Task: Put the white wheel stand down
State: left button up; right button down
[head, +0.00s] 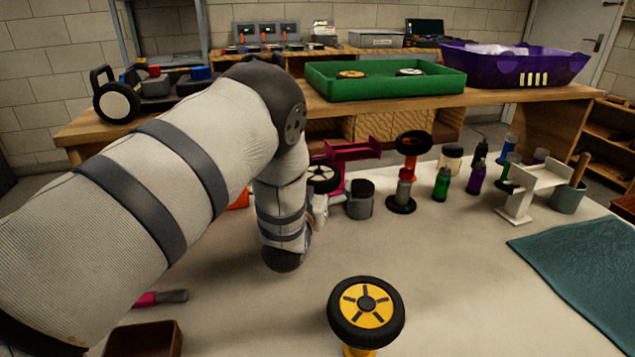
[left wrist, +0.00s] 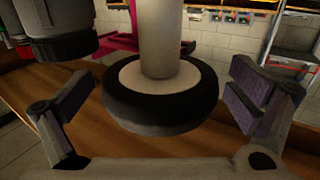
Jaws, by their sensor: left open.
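In the left wrist view a pale round post rises from a black-rimmed round base with a white top (left wrist: 160,105); I take this to be the white wheel stand. It stands between the fingers of my left gripper (left wrist: 162,88). The fingers are spread, with a visible gap on each side of the base. In the head view a black wheel with white spokes (head: 322,179) shows just beyond my left wrist; what carries it is mostly hidden. My left gripper is largely hidden there by my own arm. My right gripper is not in view.
A yellow wheel on a stand (head: 367,311) is in front. A red stand (head: 408,172), a grey-black part (head: 360,199), small bottles (head: 442,184) and a white bracket (head: 528,192) are to the right. A teal mat (head: 585,275) lies at right. The table's middle is mostly clear.

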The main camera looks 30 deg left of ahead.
pick_arm(q)
jog(key=shift+r, duration=0.3)
jog(key=p+v, duration=0.1)
jog(key=v, duration=1)
jog(key=shift+s, duration=0.2)
jog(key=shift+s+d, duration=0.1)
jog(key=shift+s, duration=0.25)
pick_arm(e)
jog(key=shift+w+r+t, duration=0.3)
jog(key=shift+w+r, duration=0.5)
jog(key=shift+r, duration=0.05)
pick_arm(q)
jog(key=shift+f, duration=0.1)
